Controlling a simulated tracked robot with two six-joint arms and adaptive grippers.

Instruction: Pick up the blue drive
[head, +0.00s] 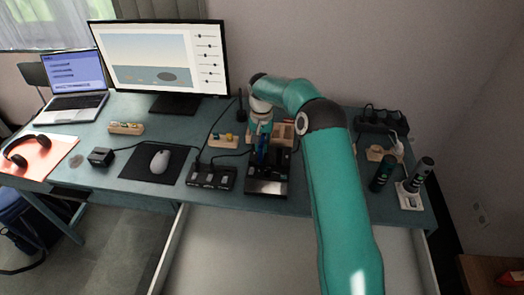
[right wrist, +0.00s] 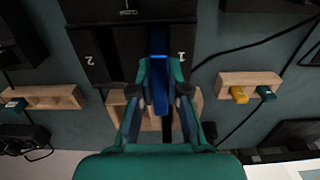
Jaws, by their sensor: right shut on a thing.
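The blue drive (right wrist: 158,75) is upright between the fingers of my right gripper (right wrist: 160,95), which is shut on it. In the right wrist view its far end is over the black dock, next to the mark 1; I cannot tell whether it still sits in the slot. In the head view the right gripper (head: 262,140) is above the black dock (head: 266,187), with the blue drive (head: 262,153) showing as a thin strip below it. The dock (right wrist: 95,50) also shows the mark 2 in the right wrist view. My left gripper is in neither view.
A black hub (head: 211,178) with cables lies left of the dock. A wooden holder (head: 223,140) with small coloured pieces stands behind it. A mouse (head: 160,161) rests on a black pad. Dark cylinders (head: 383,172) stand at the right. Cables run across the table.

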